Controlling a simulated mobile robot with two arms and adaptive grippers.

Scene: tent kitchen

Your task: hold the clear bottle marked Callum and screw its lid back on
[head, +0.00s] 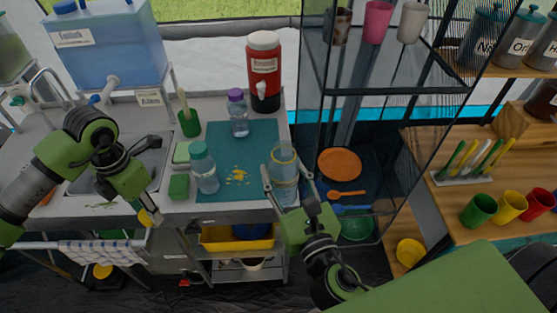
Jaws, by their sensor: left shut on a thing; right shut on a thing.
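A clear bottle (284,160) with a yellow band stands upright near the right edge of the teal mat (215,145). Its top looks open, with no lid on it. The name on it cannot be read. My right gripper (287,180) is shut around the bottle from the front. My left gripper (152,210) is shut on a small yellow thing, likely the lid (145,218), in front of the counter edge by the sink. Its far side is hidden by the gripper.
A teal-lidded bottle (204,170) and a purple-lidded bottle (238,115) stand on the mat, with yellow bits between. Green sponges (179,187) lie left of it. A red drink dispenser (264,75) stands behind. A mesh-sided rack (345,120) is close on the right.

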